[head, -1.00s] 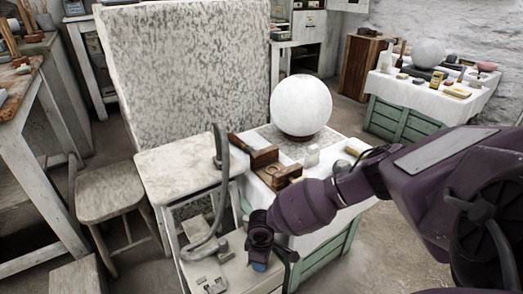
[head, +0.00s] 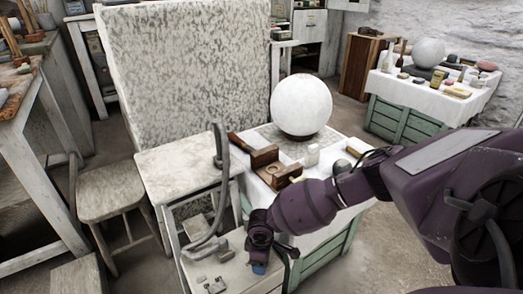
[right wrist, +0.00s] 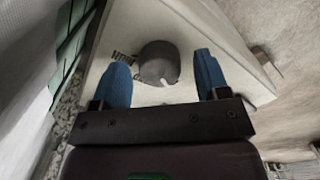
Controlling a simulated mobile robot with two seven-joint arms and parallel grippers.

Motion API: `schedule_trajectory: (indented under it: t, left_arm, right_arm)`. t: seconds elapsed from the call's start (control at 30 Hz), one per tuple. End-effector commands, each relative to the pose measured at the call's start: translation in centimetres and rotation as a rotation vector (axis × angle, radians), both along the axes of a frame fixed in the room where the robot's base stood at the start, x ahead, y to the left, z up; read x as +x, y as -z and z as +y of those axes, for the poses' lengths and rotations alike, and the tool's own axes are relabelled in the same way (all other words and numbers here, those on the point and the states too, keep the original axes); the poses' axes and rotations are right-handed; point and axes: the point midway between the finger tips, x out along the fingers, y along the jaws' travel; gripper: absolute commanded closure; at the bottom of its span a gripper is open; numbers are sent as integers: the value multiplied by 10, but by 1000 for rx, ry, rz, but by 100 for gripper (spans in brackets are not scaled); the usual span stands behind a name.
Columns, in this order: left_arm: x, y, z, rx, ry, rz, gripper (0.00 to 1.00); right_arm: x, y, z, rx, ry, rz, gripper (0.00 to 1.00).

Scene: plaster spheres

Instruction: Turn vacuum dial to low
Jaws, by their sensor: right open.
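The vacuum dial (right wrist: 159,63) is a round grey knob with a light notch at its lower right edge, on a pale panel in the right wrist view. A small dark printed mark (right wrist: 124,58) lies left of it; I cannot read it. My right gripper (right wrist: 162,78) is open, its two blue fingers on either side of the dial, with gaps showing. In the head view my right gripper (head: 259,268) points down at the pale vacuum unit (head: 215,272) on the low shelf, and its arm hides the dial. My left gripper is not in view.
A grey hose (head: 218,190) rises from the unit past the small white table (head: 185,160). A white sphere (head: 301,105) stands on the cloth-covered table with wooden blocks (head: 270,165). A wooden stool (head: 112,195) stands at left.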

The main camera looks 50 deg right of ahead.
Motion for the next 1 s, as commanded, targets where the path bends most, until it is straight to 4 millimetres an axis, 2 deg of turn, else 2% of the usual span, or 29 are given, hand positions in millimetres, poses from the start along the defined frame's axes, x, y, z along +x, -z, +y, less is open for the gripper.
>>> schedule_trajectory:
  t: [0.13,0.4,0.53,0.73,1.0]
  left_arm:
    - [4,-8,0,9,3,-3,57]
    - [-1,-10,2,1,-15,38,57]
    - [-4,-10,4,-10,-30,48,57]
    - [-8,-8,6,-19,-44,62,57]
    - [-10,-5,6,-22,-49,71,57]
  right_arm:
    - [3,-20,-1,0,1,-8,32]
    - [4,-73,0,-1,0,-14,32]
    - [3,-91,0,1,1,-11,32]
    - [2,-106,0,0,0,-5,32]
    - [0,-107,0,0,0,0,32]
